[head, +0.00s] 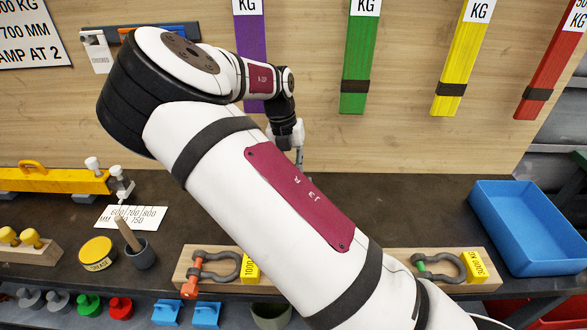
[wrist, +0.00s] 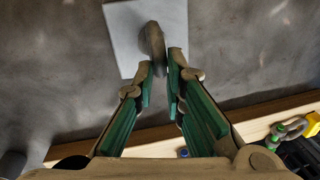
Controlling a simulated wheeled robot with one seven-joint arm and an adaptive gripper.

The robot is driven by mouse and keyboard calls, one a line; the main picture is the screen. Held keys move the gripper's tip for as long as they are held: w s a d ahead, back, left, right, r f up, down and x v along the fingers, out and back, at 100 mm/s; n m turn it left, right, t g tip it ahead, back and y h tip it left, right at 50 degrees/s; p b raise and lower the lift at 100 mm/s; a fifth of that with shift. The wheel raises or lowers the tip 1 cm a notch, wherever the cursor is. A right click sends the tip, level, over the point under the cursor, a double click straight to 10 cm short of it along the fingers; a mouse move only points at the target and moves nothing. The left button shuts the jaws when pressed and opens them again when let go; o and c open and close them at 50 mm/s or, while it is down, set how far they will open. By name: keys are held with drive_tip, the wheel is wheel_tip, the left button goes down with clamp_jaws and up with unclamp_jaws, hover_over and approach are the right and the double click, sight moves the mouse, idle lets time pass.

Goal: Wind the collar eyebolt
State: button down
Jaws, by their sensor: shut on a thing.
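In the wrist view my gripper (wrist: 161,63) has its two green-padded fingers close together at the tips. They are shut on a brownish, rounded part that looks like the eyebolt (wrist: 152,38), seen nearly edge-on. It stands over a pale grey square plate or block (wrist: 125,30); its thread and seating are hidden. In the head view my gripper (head: 299,156) is small and low over the bench, behind my arm. The eyebolt cannot be made out there, and my arm covers the bench around it.
A shackle with an orange pin (head: 216,268) and one with a green pin (head: 437,265) lie on wooden boards along the bench front. A blue tray (head: 520,245) is at right. A yellow beam (head: 50,181) lies at left. Coloured straps, including a purple one (head: 251,50), hang behind.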

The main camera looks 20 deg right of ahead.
drive_tip(key=c, duration=1.6)
unclamp_jaws()
drive_tip(key=shift+r, duration=0.1)
drive_tip(key=shift+c, duration=0.2)
wheel_tip(320, 180, up, 12)
drive_tip(key=a, duration=0.2)
drive_tip(key=shift+w, duration=0.4)
